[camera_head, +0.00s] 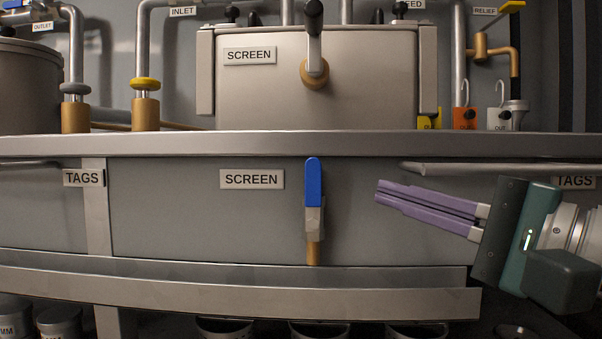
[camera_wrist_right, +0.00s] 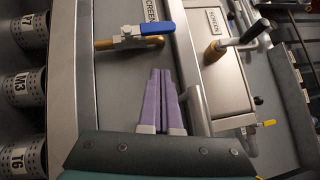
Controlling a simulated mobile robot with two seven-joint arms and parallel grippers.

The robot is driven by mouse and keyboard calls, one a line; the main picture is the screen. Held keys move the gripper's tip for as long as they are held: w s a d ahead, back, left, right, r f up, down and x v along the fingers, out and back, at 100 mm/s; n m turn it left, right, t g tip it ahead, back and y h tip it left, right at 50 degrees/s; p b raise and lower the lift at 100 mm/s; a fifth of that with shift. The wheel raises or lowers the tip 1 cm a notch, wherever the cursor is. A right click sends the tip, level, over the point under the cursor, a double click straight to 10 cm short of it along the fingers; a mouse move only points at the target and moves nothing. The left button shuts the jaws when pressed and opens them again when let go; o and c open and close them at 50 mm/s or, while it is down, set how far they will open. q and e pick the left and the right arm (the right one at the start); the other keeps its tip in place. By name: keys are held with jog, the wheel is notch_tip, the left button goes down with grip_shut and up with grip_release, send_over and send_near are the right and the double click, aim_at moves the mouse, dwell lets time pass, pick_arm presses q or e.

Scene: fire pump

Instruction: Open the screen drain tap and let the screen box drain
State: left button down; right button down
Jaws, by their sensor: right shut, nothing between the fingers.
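The screen drain tap (camera_head: 313,186) has a blue lever standing upright on a grey body, with a brass outlet pointing down, on the front panel right of a SCREEN label (camera_head: 252,179). It also shows in the right wrist view (camera_wrist_right: 150,29), ahead of the fingers. The screen box (camera_head: 355,85) stands above on the bench, with a black-handled brass fitting (camera_head: 314,72) on its front. My right gripper (camera_head: 378,194) is shut and empty, its purple fingers pointing left at the tap, with a gap between them. My left gripper is in neither view.
A steel rail (camera_head: 500,169) runs along the bench edge above my right gripper. A ledge (camera_head: 230,280) juts out below the panel. Several cans (camera_wrist_right: 22,88) stand underneath. The panel in front of the fingers is clear.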

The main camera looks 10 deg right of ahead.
aim_at(313, 195)
jog(key=shift+w+a+r+p, duration=0.15)
jog(key=shift+w+a+p, duration=0.05)
jog(key=shift+a, duration=0.45)
jog(key=shift+w+a+r+p, duration=0.15)
jog(key=shift+w+a, duration=0.05)
jog(key=shift+a, duration=0.4)
jog(key=shift+w+a+r+p, duration=0.15)
jog(key=shift+w+a+p, duration=0.05)
jog(key=shift+a, duration=0.45)
jog(key=n+p, duration=0.1)
jog(key=p, duration=0.3)
jog(key=a+r+n+g+p, duration=0.1)
jog(key=p, duration=0.3)
jog(key=shift+w+a+r+g, duration=0.15)
jog(key=shift+a+r+g, duration=0.1)
jog(key=shift+r+g, duration=0.05)
jog(key=shift+f+h+p, duration=0.2)
jog(key=shift+h+p, duration=0.1)
jog(key=shift+p, duration=0.1)
jog(key=shift+f, duration=0.1)
